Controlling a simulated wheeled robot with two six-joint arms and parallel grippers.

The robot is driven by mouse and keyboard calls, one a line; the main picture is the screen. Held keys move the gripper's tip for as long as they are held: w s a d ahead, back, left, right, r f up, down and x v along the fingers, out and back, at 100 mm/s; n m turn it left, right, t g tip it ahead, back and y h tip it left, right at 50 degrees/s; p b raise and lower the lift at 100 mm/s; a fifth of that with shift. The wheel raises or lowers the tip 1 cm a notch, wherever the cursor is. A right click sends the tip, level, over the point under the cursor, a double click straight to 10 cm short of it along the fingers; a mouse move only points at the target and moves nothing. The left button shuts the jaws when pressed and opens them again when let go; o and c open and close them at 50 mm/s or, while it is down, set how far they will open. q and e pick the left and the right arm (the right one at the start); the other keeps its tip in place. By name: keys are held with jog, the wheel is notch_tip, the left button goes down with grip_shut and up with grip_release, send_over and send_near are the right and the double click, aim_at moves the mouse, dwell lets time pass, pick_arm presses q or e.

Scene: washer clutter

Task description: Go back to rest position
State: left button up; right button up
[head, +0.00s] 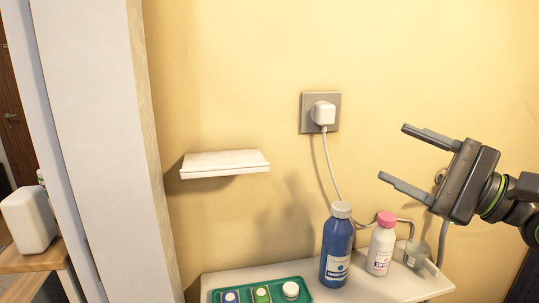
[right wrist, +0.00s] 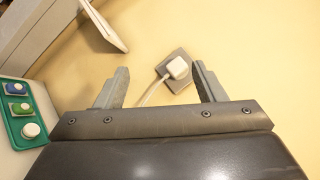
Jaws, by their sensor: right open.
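My right gripper (head: 402,158) comes in from the right in the head view, in front of the yellow wall. Its two fingers are apart with nothing between them. It is above and to the right of the bottles, clear of them. In the right wrist view the open fingers (right wrist: 158,88) frame the wall, with the white plug (right wrist: 177,68) behind, near the right finger. My left gripper is not in view.
A plug (head: 323,113) with a cord sits in the wall socket. A small white shelf (head: 224,163) is empty.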

jog(key=d+f+n+t+h, duration=0.6)
jog(key=f+n+h, duration=0.25)
jog(key=n, duration=0.85)
jog(key=d+f+n+t+h, duration=0.6)
jog(key=n+h, duration=0.4)
jog(key=n, duration=0.7)
jog(key=s+d+f+m+g+h, duration=0.25)
jog(key=f+m+g, duration=0.3)
jog(key=f, duration=0.35)
jog(key=s+d+f+m+g+h, duration=0.2)
jog(key=s+f+m+g+h, duration=0.15)
jog(key=f+m, duration=0.45)
jog(key=s+a+f+m+g+y, duration=0.2)
jog(key=s+a+f+m+g, duration=0.15)
jog(key=s+f, duration=0.35)
jog(key=s+a+f+m+g+y, duration=0.2)
jog(key=s+f+g, duration=0.3)
jog(key=s+f, duration=0.1)
jog(key=s+a+f+m+g+y, duration=0.2)
jog(key=s+a+f+g, duration=0.15)
jog(key=s+f, duration=0.35)
notch_tip(320, 180, down, 25)
jog(key=d+g, duration=0.1)
jog(key=d, duration=0.2)
jog(key=s+a+f+g, duration=0.1)
jog(key=s+a+f, duration=0.1)
jog(key=s+f, duration=1.2)
jog(key=shift+s+f+y, duration=0.3)
jog(key=shift+f+y, duration=0.15)
jog(key=shift+f, duration=0.4)
